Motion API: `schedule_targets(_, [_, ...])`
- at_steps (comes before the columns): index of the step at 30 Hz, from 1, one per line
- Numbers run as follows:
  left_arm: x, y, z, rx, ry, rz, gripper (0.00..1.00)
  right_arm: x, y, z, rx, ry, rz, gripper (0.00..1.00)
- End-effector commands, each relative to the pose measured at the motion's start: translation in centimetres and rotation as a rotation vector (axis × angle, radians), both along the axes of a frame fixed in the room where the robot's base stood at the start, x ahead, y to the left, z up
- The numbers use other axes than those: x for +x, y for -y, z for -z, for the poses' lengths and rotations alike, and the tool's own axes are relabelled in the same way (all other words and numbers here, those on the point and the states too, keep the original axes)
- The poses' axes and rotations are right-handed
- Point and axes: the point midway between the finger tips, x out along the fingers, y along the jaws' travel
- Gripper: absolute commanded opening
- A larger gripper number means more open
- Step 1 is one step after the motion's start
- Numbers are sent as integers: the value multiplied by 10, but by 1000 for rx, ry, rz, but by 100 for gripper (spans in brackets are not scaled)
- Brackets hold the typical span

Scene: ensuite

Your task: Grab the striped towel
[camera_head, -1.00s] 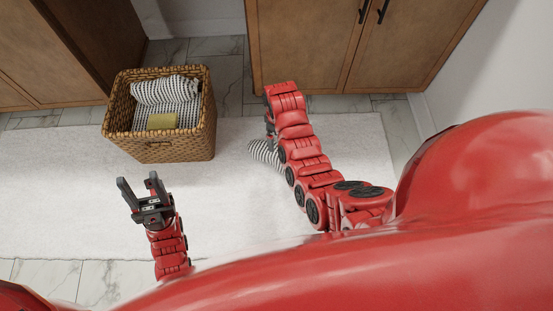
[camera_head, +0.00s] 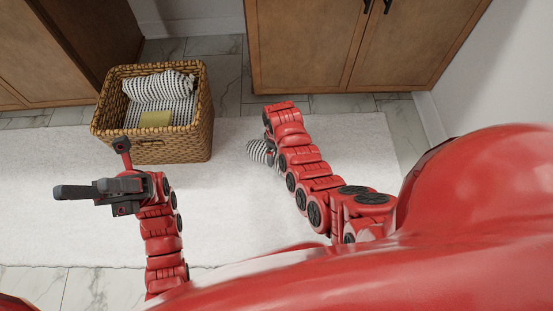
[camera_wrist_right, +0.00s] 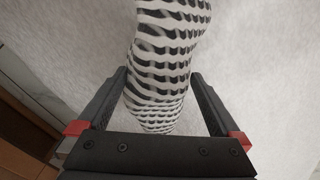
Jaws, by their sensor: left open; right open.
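A black-and-white striped towel (camera_head: 259,150) sits on the white rug, partly covered by my right arm. It also shows in the right wrist view (camera_wrist_right: 165,62), bunched and running between the two fingers of my right gripper (camera_wrist_right: 160,74). Those fingers are apart on either side of it; I cannot tell whether they touch it. In the head view the right gripper is mostly hidden by its own arm. My left gripper (camera_head: 92,168) is open and empty, with one finger overlapping the front of the wicker basket (camera_head: 175,148) in the picture. Another striped cloth (camera_head: 158,88) lies rolled in the basket.
The basket also holds a yellowish block (camera_head: 155,118) on striped cloth. Wooden cabinets (camera_head: 310,45) stand behind and at the left (camera_head: 60,50). The white rug (camera_head: 225,215) is clear between my arms. A pale wall (camera_head: 500,75) is at the right.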

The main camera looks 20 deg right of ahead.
Motion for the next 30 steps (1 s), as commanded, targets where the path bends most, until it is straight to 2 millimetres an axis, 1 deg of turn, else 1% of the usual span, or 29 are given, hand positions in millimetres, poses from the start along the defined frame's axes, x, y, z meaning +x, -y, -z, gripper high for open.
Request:
schedule_targets(1, [-9,-4,-6,-31,58,19,50,0,0,5,0,0,0,100])
schedule_targets(6, [-39,-22,-26,-138,243,88,50,0,-1,14,-1,-1,0,100])
schedule_targets(9, [-58,-35,-32,-205,354,136,50,0,-1,21,-1,-1,0,100])
schedule_targets(12, [-76,-48,-34,-265,457,185,50,0,-1,27,-1,0,-1,100])
schedule_targets(15, [-88,-58,-35,-309,533,223,50,1,-1,31,-1,1,-1,100])
schedule_targets(19, [-96,-65,-34,-340,581,249,50,1,-1,33,-2,2,-1,100])
schedule_targets(26, [-97,-67,-34,-344,588,254,50,1,-1,33,-1,1,-1,100])
schedule_targets(28, [-97,-67,-34,-344,587,254,50,1,-1,33,-1,1,-1,91])
schedule_targets(30, [-97,-67,-34,-344,587,254,50,1,-1,33,-1,1,-1,78])
